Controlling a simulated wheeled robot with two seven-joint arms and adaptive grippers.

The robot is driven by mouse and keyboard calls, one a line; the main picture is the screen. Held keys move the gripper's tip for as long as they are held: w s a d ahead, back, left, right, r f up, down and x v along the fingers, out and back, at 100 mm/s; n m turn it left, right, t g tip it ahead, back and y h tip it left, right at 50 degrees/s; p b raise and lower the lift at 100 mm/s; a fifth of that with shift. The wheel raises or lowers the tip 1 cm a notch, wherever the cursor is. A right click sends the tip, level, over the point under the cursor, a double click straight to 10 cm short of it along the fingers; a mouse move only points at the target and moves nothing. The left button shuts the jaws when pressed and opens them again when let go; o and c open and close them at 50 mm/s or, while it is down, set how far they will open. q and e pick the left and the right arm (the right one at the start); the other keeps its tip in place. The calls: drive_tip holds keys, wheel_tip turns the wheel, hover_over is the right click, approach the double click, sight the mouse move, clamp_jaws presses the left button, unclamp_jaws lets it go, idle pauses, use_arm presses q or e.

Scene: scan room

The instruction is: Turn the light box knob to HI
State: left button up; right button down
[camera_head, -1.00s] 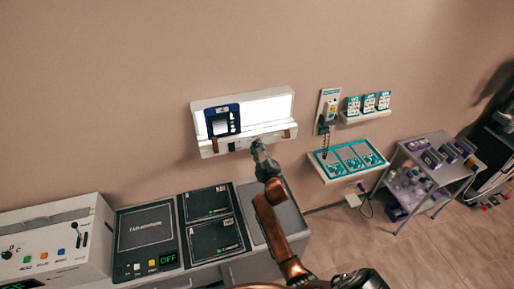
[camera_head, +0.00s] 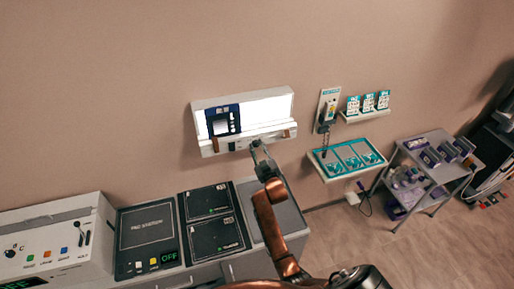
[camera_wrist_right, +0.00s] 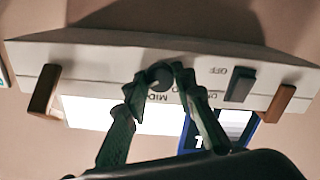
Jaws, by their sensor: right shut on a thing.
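The light box (camera_head: 272,107) is on the wall, its white panel lit, with a blue-framed film on its left part. My right gripper (camera_head: 257,146) reaches up to the box's lower front edge. In the right wrist view, which shows the box upside down, my right gripper (camera_wrist_right: 159,70) has its fingertips shut on the small dark round knob (camera_wrist_right: 161,77). The label MID shows beside the knob; other lettering is partly hidden by the fingers. The knob's pointer cannot be made out. My left gripper is not in view.
A dark rocker switch (camera_wrist_right: 240,84) marked OFF and brown end clips (camera_wrist_right: 44,90) sit on the same strip. Below are a counter with dark panels (camera_head: 148,228) and a control console (camera_head: 48,245). A teal-marked shelf (camera_head: 346,160) and a cart (camera_head: 432,165) stand to the right.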

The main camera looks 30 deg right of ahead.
drive_tip(key=shift+f, duration=0.1)
drive_tip(key=c, duration=1.6)
unclamp_jaws()
drive_tip(key=shift+s, duration=0.1)
drive_tip(key=shift+s+a, duration=0.1)
drive_tip(key=shift+s, duration=0.2)
drive_tip(key=v, duration=1.1)
drive_tip(key=shift+s, duration=0.1)
